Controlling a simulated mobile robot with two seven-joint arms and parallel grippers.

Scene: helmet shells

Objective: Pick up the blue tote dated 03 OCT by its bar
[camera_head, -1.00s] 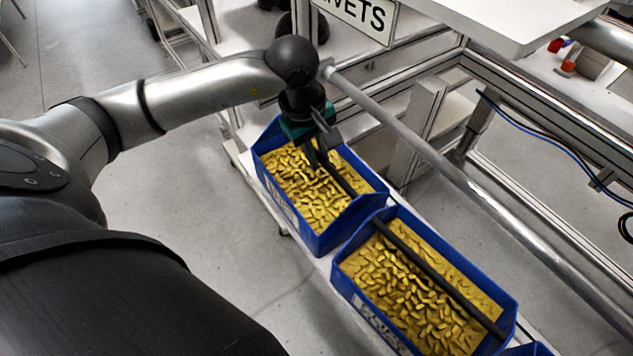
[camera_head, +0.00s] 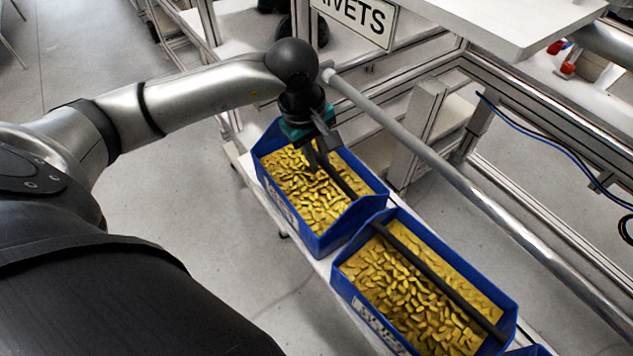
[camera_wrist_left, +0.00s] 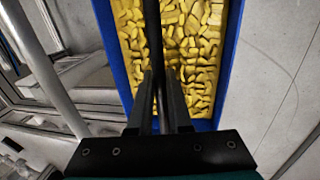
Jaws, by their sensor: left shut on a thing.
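A blue tote (camera_head: 319,242) full of yellow pieces stands on a pale shelf, with a dark bar (camera_head: 341,182) running across its top. My left gripper (camera_head: 317,160) is shut on that bar, over the far half of the tote. In the left wrist view the fingers (camera_wrist_left: 160,85) are closed around the bar, above the yellow pieces and between the tote's blue walls (camera_wrist_left: 228,60). The tote has a pale label (camera_head: 281,208) on its side, but its date is too small to read. The tote appears to rest on the shelf. My right gripper is not in view.
A second blue tote (camera_head: 345,285) with yellow pieces and a dark bar stands close beside the first, nearer to me. A corner of another blue tote (camera_head: 530,350) shows at the bottom. A metal rail (camera_head: 440,168) runs diagonally right of the totes. Open floor (camera_head: 190,215) lies left.

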